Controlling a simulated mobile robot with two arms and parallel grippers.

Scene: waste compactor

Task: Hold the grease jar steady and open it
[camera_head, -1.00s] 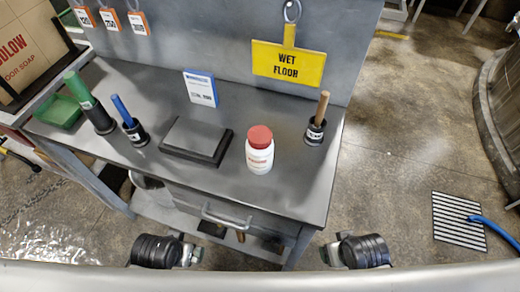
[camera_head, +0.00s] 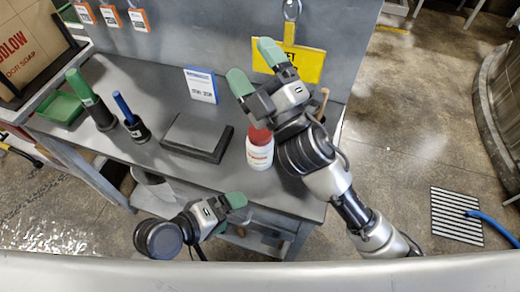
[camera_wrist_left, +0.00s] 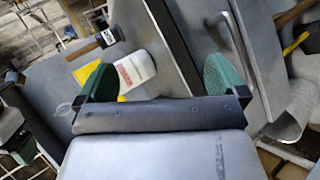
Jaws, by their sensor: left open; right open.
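The grease jar is a white jar (camera_head: 260,155) with a red lid (camera_head: 258,136), upright on the grey workbench (camera_head: 215,183). My right gripper (camera_head: 255,65) is open and raised above the bench, up and beyond the jar, in front of the yellow sign. Its arm passes close to the right of the jar and partly covers the lid. My left gripper (camera_head: 236,205) is open and low at the bench's front edge, to the left of and nearer than the jar. In the left wrist view the jar (camera_wrist_left: 135,70) shows beyond the green fingertips (camera_wrist_left: 160,78), apart from them, its lid out of sight.
A black block with a grey top (camera_head: 197,138) lies left of the jar. Green-handled (camera_head: 78,85) and blue-handled (camera_head: 122,107) tools stand in black holders further left. A wooden-handled tool (camera_head: 323,100) is mostly hidden behind my right arm. A small white-and-blue card (camera_head: 201,86) stands at the back.

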